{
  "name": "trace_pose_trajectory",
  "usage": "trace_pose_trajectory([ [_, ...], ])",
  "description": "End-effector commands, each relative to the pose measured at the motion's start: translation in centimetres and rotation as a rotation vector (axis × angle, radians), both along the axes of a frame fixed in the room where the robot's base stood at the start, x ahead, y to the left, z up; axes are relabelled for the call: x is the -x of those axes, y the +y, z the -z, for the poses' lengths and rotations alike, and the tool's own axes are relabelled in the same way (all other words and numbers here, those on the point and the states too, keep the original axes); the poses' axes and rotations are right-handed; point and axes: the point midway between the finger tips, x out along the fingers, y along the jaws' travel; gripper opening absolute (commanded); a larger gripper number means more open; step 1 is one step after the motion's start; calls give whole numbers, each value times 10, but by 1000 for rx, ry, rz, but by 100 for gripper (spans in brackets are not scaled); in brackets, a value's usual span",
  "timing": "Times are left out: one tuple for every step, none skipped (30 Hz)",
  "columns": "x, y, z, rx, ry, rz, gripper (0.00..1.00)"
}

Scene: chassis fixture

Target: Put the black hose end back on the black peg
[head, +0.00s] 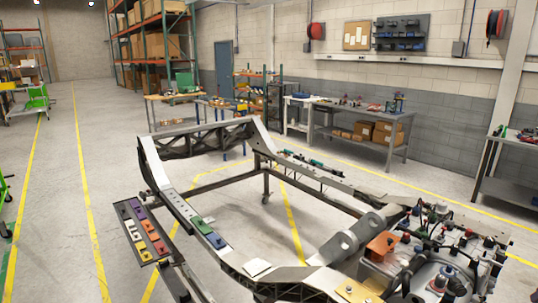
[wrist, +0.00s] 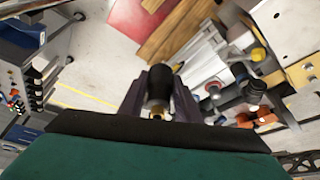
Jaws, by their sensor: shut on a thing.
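In the wrist view my gripper (wrist: 159,95) is shut, with its two dark fingers on either side of a black cylindrical hose end (wrist: 159,84). A small brass-coloured part shows just below the hose end, between the fingers. The hose end is apart from the fittings to its right. Black fittings (wrist: 256,91) stand at the right of the wrist view, but I cannot tell which is the black peg. In the head view several black hoses and fittings (head: 440,235) crowd the chassis's near right end. I cannot make out my gripper there.
The metal chassis frame (head: 205,235) stands on the floor, with coloured blocks along its left rail. An orange bracket (head: 382,244) sits beside the crowded fittings. A narrow tray of coloured pieces (head: 143,232) lies left of the frame. Workbenches (head: 355,140) stand by the wall.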

Motion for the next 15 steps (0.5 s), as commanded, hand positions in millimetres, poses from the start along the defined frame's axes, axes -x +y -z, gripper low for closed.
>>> trace_pose_trajectory([
  [0, 0, 0, 0, 0, 0, 0],
  [0, 0, 0, 0, 0, 0, 0],
  [0, 0, 0, 0, 0, -1, 0],
  [-1, 0, 0, 0, 0, -1, 0],
  [-1, 0, 0, 0, 0, -1, 0],
  [-1, 1, 0, 0, 0, -1, 0],
  [-1, 1, 0, 0, 0, -1, 0],
  [-3, 2, 0, 0, 0, -3, 0],
  [-5, 5, -1, 0, 0, -5, 0],
  [-7, 6, -1, 0, 0, -7, 0],
  [-8, 7, -1, 0, 1, -8, 0],
  [-10, 9, -1, -1, 1, -9, 0],
  [-12, 11, -1, -1, 1, -10, 0],
  [-13, 12, -1, 0, 1, -11, 0],
  [-15, 14, -2, -1, 2, -12, 0],
])
